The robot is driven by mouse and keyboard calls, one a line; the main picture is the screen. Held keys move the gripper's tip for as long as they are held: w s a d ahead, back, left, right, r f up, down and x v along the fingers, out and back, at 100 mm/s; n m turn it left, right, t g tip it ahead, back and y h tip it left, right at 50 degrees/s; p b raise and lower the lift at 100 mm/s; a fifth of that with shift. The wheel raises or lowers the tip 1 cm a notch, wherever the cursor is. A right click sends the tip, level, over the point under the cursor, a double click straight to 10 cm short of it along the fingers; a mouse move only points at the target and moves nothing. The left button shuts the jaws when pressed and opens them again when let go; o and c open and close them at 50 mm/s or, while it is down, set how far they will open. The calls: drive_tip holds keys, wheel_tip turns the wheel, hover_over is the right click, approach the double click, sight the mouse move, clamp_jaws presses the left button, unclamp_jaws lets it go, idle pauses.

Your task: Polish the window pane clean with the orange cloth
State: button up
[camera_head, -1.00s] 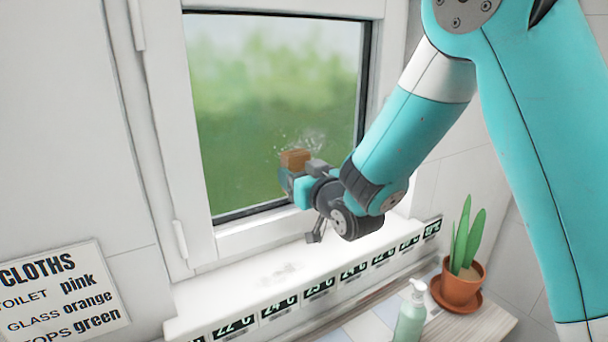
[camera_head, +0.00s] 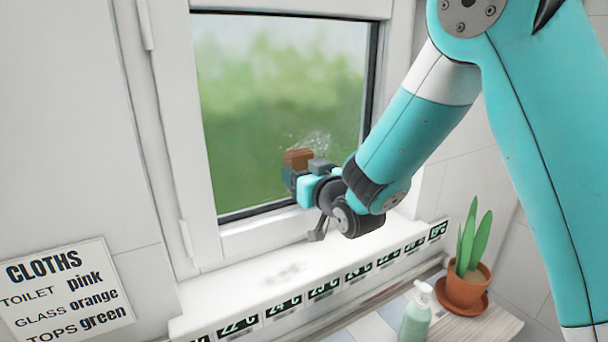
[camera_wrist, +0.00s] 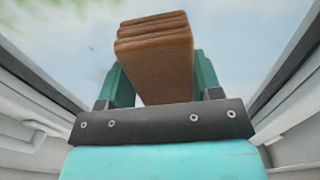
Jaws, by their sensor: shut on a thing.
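The window pane (camera_head: 262,100) is set in a white frame with a dark inner seal, and blurred greenery shows through it. My gripper (camera_head: 296,172) is at the lower right of the pane. It is shut on the folded orange-brown cloth (camera_head: 299,157), whose stacked layers show clearly in the wrist view (camera_wrist: 157,55) between the two green fingers. Whitish smudges (camera_head: 318,139) show on the glass just above and right of the cloth. I cannot tell whether the cloth touches the glass.
A white sill (camera_head: 235,288) with a row of black-and-green labels runs below the window; a grey smear (camera_head: 282,274) lies on it. A pump bottle (camera_head: 416,315) and a potted plant (camera_head: 466,280) stand at the lower right. A cloth sign (camera_head: 65,292) is at the lower left.

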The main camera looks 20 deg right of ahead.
drive_tip(key=shift+w+a, duration=0.15)
drive_tip(key=shift+w, duration=0.4)
drive_tip(key=shift+w+d+b, duration=0.15)
drive_tip(key=shift+d+b, duration=0.25)
drive_tip(key=shift+d, duration=0.8)
drive_tip(key=shift+w+d+f+b, duration=0.1)
drive_tip(key=shift+d+f+b, duration=0.1)
drive_tip(key=shift+b, duration=0.85)
drive_tip(key=shift+d+r+b, duration=0.15)
drive_tip(key=shift+d+b, duration=0.3)
drive_tip(key=shift+b, duration=0.35)
